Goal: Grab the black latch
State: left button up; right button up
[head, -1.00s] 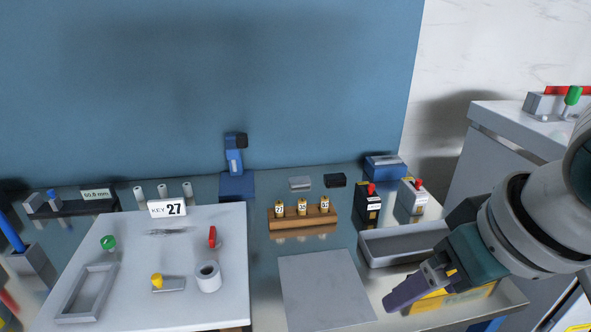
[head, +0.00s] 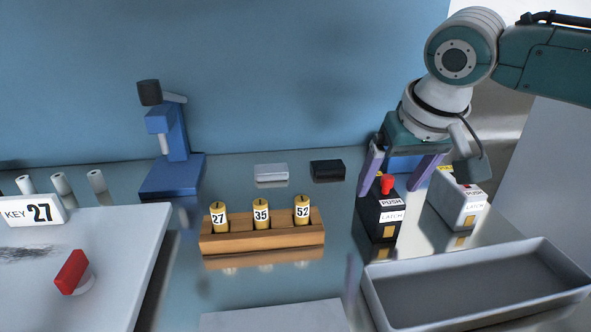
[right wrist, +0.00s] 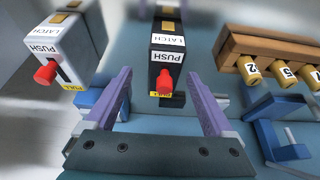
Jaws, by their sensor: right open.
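The black latch (head: 372,222), a box with PUSH and LATCH labels and a red knob (head: 387,184) on top, stands on the metal table right of centre. My right gripper (head: 386,190) is open and points down over it, with one purple finger on each side of the knob. In the right wrist view the black latch (right wrist: 167,25) and its red knob show between and beyond the open fingers (right wrist: 161,74). I cannot tell whether a finger touches it. My left gripper is not in view.
A white latch box (head: 452,210) stands close on the right. A grey tray (head: 480,310) lies in front. A wooden rack (head: 262,238) with numbered yellow cylinders stands left, and a blue device (head: 172,160) farther left. A small black block (head: 327,170) lies behind.

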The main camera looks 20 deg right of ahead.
jog(key=x, duration=0.2)
jog(key=b+x, duration=0.1)
jog(key=x, duration=0.1)
jog(key=shift+s+a+f, duration=0.1)
jog(key=shift+s+a, duration=0.05)
jog(key=shift+a, duration=0.15)
jog(key=shift+w+d+f, duration=0.1)
jog(key=shift+w+f, duration=0.2)
jog(key=shift+f, duration=0.25)
grip_shut()
